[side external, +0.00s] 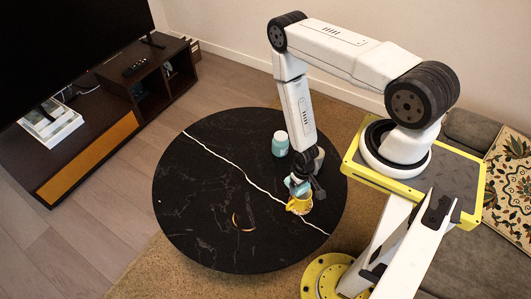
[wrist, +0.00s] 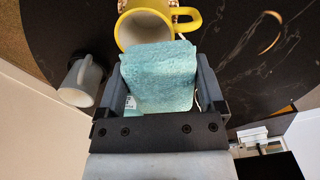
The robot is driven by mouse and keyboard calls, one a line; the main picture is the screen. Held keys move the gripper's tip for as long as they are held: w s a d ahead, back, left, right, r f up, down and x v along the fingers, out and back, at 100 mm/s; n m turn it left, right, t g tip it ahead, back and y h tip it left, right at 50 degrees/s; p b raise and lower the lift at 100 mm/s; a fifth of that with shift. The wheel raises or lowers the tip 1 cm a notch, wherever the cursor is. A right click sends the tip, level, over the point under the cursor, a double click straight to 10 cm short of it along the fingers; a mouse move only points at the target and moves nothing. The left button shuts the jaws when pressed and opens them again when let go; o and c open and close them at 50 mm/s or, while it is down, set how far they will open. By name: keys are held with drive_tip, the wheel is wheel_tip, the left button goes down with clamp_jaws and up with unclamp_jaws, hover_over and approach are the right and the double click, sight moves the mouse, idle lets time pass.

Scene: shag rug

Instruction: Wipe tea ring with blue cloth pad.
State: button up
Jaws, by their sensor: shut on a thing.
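My gripper (side external: 299,181) is shut on the blue cloth pad (wrist: 158,80), a light blue fuzzy block that fills the space between the two fingers in the wrist view. The pad also shows below the gripper in the side view (side external: 296,187), near the right part of the round black table. The tea ring (side external: 236,220) is a thin brown-orange arc on the table, left of and nearer the camera than the pad. It also shows at upper right in the wrist view (wrist: 276,42), clear of the pad. Whether the pad touches anything below is unclear.
A yellow mug (side external: 299,206) stands close by the pad; its yellow rim and handle show just beyond the pad in the wrist view (wrist: 146,28).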

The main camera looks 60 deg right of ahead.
drive_tip(key=shift+w+a+f, duration=0.2)
drive_tip(key=shift+w, duration=0.3)
drive_tip(key=w+a+f, duration=0.2)
drive_tip(key=w+a, duration=0.6)
drive_tip(key=w+a+f, duration=0.2)
drive_tip(key=w+a, duration=0.6)
drive_tip(key=shift+w+a+f, duration=0.15)
drive_tip(key=shift+a+f, duration=0.15)
drive_tip(key=shift+f, duration=0.1)
